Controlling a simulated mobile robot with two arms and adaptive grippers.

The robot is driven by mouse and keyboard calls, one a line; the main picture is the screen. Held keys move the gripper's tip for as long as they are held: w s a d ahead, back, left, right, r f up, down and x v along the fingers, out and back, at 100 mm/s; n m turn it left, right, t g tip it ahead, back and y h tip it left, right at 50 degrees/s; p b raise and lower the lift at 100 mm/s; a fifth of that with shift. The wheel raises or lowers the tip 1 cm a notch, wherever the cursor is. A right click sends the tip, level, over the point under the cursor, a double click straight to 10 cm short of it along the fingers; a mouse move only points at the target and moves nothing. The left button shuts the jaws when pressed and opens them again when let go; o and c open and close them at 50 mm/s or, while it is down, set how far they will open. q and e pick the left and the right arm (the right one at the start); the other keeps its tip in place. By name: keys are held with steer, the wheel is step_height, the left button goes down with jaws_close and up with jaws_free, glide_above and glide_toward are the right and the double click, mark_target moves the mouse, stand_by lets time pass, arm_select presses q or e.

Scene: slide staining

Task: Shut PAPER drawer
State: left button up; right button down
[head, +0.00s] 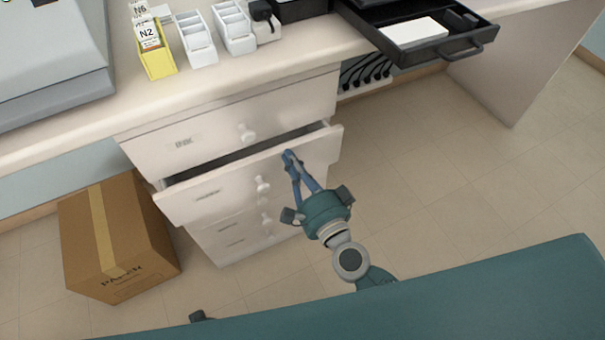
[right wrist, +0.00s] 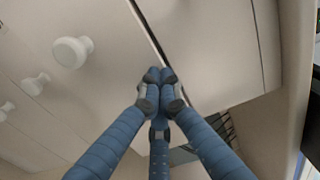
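The open drawer (head: 225,190), second from the top in the white cabinet, is pulled partway out, with a dark gap behind its front. Its label is too blurred to read; I take it as the PAPER drawer. It has a round white knob (head: 263,184). My right gripper (head: 290,157) is at the top edge of this front, right of the knob. In the right wrist view its blue fingertips (right wrist: 158,76) are together with nothing seen between them, close to the drawer front; contact cannot be told. My left gripper does not show recognisably.
The top drawer (head: 215,135) and lower drawers (head: 235,235) look shut. A cardboard box (head: 115,240) stands on the floor left of the cabinet. A black tray drawer (head: 435,45) with white paper (head: 413,31) sticks out from the counter at upper right. Floor to the right is clear.

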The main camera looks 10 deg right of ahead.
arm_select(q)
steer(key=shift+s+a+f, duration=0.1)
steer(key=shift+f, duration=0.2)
arm_select(e)
steer(key=shift+w+a, duration=0.1)
steer(key=shift+w, duration=0.3)
steer(key=shift+s, duration=0.15)
